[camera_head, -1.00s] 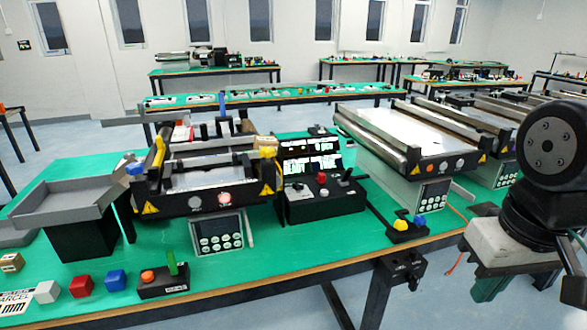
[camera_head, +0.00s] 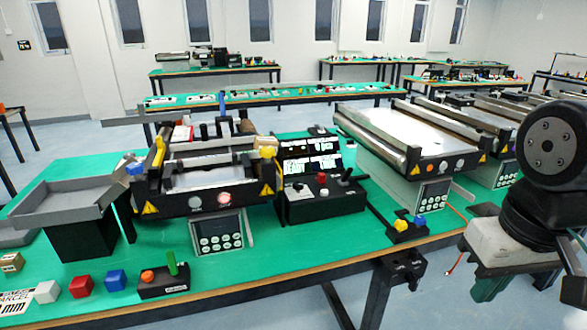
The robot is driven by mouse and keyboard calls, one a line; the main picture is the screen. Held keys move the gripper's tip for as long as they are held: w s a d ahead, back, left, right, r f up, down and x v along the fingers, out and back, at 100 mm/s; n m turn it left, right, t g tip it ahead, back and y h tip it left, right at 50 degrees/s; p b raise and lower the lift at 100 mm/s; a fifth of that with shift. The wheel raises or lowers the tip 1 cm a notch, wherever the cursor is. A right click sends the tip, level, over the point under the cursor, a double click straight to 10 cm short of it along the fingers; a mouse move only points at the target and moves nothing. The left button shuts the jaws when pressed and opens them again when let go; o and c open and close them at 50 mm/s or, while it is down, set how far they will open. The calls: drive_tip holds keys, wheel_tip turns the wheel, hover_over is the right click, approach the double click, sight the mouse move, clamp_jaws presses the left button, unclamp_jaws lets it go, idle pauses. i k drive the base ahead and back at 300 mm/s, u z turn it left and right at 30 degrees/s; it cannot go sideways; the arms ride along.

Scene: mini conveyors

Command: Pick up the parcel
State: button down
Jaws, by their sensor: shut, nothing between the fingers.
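Several small blocks stand in a row on the green tabletop at the lower left of the head view. They are a tan block (camera_head: 11,262) with a dark mark, a white cube (camera_head: 47,291), a red cube (camera_head: 80,287) and a blue cube (camera_head: 115,280). A white card (camera_head: 14,303) with the printed word "PARCEL" lies beside them, cut by the left edge. I cannot tell which block is the parcel. My arm shows at the right, away from the blocks. I cannot make out my gripper in this view.
A mini conveyor (camera_head: 205,205) with a keypad stands behind the blocks, with a grey tray (camera_head: 60,195) at its left. A black control box (camera_head: 318,203) and a second conveyor (camera_head: 400,130) stand to the right. A black box with an orange button and green post (camera_head: 163,284) is beside the blue cube.

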sight(259, 141)
drive_tip(key=u, duration=1.8)
drive_tip(key=i, duration=0.9)
drive_tip(key=z, duration=1.7)
drive_tip(key=i, duration=0.5)
drive_tip(key=z, duration=0.05)
